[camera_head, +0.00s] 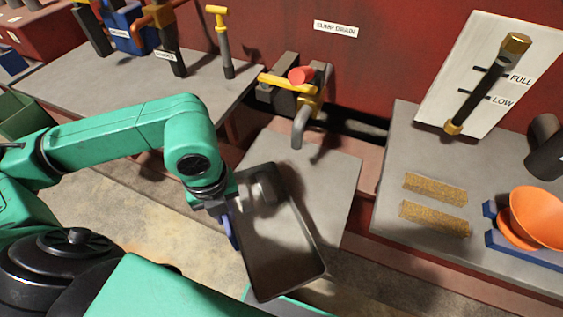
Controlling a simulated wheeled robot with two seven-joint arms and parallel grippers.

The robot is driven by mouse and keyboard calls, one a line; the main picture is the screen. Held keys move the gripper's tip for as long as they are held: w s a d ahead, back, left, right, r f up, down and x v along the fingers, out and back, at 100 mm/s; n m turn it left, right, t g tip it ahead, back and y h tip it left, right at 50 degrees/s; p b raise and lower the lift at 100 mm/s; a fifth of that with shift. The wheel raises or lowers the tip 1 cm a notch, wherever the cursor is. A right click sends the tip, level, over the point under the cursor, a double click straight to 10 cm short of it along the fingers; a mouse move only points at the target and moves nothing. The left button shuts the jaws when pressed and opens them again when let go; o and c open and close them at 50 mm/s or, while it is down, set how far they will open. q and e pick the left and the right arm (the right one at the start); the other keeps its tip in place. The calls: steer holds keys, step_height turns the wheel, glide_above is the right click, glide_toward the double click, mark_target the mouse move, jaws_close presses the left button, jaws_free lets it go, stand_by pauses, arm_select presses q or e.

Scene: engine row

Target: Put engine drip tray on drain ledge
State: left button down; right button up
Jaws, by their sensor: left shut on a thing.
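The drip tray (283,253) is a dark grey rectangular pan with a raised rim. My left gripper (232,232) is shut on the tray's left side wall and holds it over the front of the drain ledge. The drain ledge (335,190) is a grey slab below the sump drain pipe (299,130), and the tray covers its near left part. Whether the tray touches the ledge I cannot tell. My right gripper is not in view.
A red valve knob (301,75) and yellow lever sit above the pipe. A grey bench (120,85) with valves stands left. A right bench holds two tan bars (435,189), an orange funnel (537,217) and a dipstick gauge board (490,70).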

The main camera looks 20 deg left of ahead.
arm_select(q)
steer(key=w, duration=0.1)
steer(key=w+p, duration=0.1)
steer(key=w, duration=0.1)
steer(key=w+p, duration=0.1)
steer(key=w, duration=0.1)
steer(key=shift+d+r, duration=0.35)
steer(key=p, duration=0.2)
glide_above(261, 175)
steer(key=shift+s+f, duration=0.25)
steer(key=shift+w+f, duration=0.25)
steer(key=shift+w, duration=0.05)
step_height(261, 175, down, 3)
steer(key=shift+f, duration=0.15)
steer(key=c, duration=1.3)
jaws_free()
steer(key=shift+f, duration=0.15)
steer(key=o, duration=0.4)
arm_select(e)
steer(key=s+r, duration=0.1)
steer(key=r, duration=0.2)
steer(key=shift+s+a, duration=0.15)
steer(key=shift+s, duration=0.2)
